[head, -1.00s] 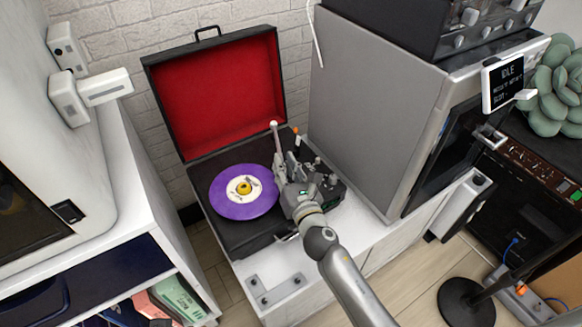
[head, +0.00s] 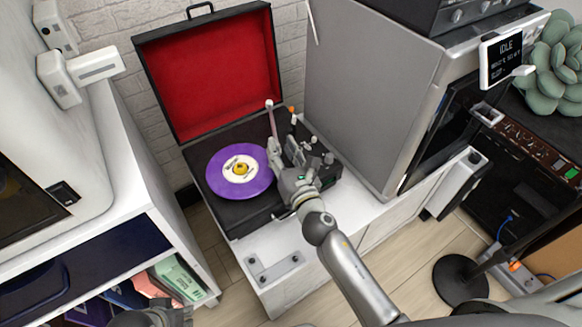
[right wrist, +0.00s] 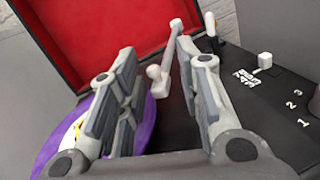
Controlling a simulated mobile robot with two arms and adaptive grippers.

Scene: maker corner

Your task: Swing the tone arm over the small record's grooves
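The small record (head: 222,187) is purple with a pale label and a yellow centre, lying flat on the open record player's black deck (head: 245,215). The tone arm (head: 270,118) is a thin pale rod standing out beside the record's right edge. My right gripper (head: 283,150) is over the deck, right of the record. In the right wrist view its fingers are apart, with the tone arm (right wrist: 172,50) showing in the gap between them; I cannot tell whether a finger touches it. The record (right wrist: 150,110) is partly hidden behind the left finger. My left gripper (head: 150,316) seems to show only partly at the bottom edge.
The player's red-lined lid (head: 212,75) stands open at the back. A tall grey cabinet (head: 370,90) stands close on the right. A white shelf unit (head: 150,195) is on the left. A bracket (head: 275,266) lies on the white top in front.

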